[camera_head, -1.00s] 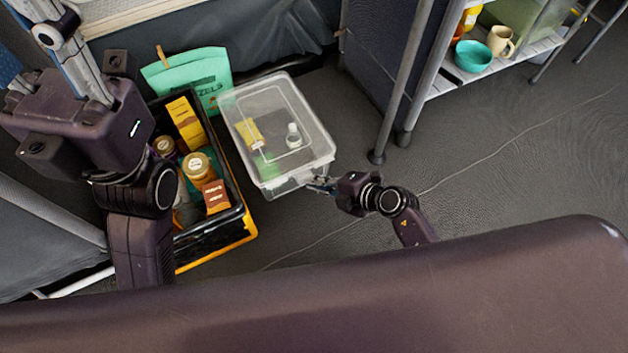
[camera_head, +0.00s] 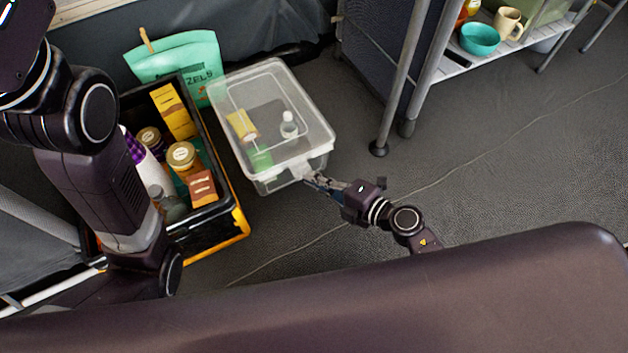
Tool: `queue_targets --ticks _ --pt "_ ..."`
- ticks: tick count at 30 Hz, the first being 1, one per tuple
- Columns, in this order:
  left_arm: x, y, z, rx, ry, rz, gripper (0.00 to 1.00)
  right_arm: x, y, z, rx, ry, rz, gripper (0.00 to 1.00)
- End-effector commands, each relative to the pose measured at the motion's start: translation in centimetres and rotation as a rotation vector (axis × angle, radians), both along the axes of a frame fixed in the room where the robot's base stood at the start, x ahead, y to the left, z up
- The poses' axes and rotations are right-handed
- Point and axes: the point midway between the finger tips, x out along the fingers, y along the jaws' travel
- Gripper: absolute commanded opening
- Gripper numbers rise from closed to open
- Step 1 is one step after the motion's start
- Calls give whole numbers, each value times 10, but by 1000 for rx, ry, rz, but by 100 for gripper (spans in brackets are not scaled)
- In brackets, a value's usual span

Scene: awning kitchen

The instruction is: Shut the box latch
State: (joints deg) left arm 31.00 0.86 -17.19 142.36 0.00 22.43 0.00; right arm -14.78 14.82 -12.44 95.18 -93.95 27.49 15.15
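A clear plastic box (camera_head: 268,88) with a translucent lid stands on the floor in the middle of the head view. Its lid lies over the top, and a yellow item, a green item and a small white bottle show through it. A pale latch (camera_head: 301,170) is on its near right side. My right gripper (camera_head: 314,180) is at that latch, its fingers touching or very close to it. Whether the fingers are open or shut is too small to tell. My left arm comes in from the left, but its gripper is out of view.
A black and yellow crate (camera_head: 236,215) with jars, boxes and a bottle stands left of the box. A teal pretzel bag (camera_head: 182,62) stands behind it. A metal-legged shelf (camera_head: 448,70) with a teal bowl (camera_head: 480,39) and mug (camera_head: 508,23) is upper right. Floor at right is clear.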

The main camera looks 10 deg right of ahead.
Motion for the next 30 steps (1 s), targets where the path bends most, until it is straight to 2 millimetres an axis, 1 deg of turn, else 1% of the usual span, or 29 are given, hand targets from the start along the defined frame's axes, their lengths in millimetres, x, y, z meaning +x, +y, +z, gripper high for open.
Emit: queue_targets --ticks 13,15,18,26,30 --pt "-2 0 1 1 -4 0 40 -1 0 -1 1 -2 0 0" --pt "-2 0 1 1 -4 0 40 -1 0 -1 1 -2 0 9" --pt "-2 0 1 1 -4 0 40 -1 0 -1 1 -2 0 20" --pt "-2 0 0 0 -4 1 40 0 0 0 1 -3 0 20" --pt "-2 0 0 0 -4 1 40 -7 -6 2 0 -3 0 20"
